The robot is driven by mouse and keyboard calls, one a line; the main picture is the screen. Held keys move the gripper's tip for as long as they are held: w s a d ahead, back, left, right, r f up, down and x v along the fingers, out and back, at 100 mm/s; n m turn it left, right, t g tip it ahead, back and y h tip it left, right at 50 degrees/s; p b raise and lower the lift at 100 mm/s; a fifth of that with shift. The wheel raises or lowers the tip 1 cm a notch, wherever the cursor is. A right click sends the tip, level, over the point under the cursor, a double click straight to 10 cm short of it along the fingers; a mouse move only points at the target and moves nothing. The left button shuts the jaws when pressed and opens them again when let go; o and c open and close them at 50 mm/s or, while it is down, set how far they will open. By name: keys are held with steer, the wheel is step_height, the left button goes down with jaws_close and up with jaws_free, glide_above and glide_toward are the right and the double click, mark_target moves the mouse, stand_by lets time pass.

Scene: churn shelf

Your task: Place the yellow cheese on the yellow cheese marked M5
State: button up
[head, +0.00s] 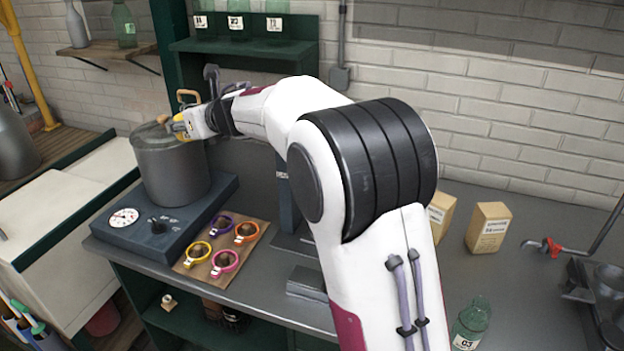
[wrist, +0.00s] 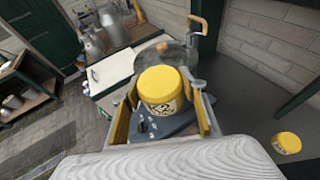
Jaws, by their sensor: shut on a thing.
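My gripper (head: 186,124) is at the upper left of the head view, in front of the rim of a grey lidded pot. In the wrist view my gripper (wrist: 161,92) is shut on a yellow cheese (wrist: 159,82), a short round block with a dark-printed label on its side. The held cheese shows only as a yellow patch in the head view (head: 179,127). A second yellow cheese (wrist: 287,143) with a pale label sits at the right of the wrist view, apart from the gripper. I cannot read either label. I cannot make out the second cheese in the head view.
The grey pot (head: 172,168) stands on a blue-grey base with a dial (head: 124,217). A board (head: 196,263) with several coloured rings lies in front. A green shelf (head: 245,48) with labelled bottles is behind. Cartons (head: 489,228) and a green bottle (head: 471,324) stand at the right.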

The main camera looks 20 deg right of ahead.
steer(key=shift+w+d+r, duration=0.15)
steer(key=shift+d+r, duration=0.2)
steer(key=shift+r, duration=0.05)
steer(key=d+r+m+h, duration=0.1)
steer(key=d+r, duration=0.2)
steer(key=d, duration=0.7)
steer(key=d+r+m+h, duration=0.1)
steer(key=d+r, duration=0.2)
steer(key=d, duration=0.7)
steer(key=s+d+r+m+h, duration=0.1)
steer(key=s+d, duration=0.2)
steer(key=d, duration=0.7)
steer(key=s+d+m+h, duration=0.1)
steer(key=s+d+h, duration=0.15)
steer(key=d, duration=0.85)
steer(key=d+f+n+y, duration=0.1)
steer(key=d+f, duration=0.1)
steer(key=f, duration=1.1)
steer(key=s+d+f+n+y, duration=0.1)
steer(key=d+f+y, duration=0.1)
steer(key=f, duration=1)
steer(key=shift+d+f+t, duration=0.3)
steer(key=shift+d+f, duration=0.1)
steer(key=shift+d, duration=0.3)
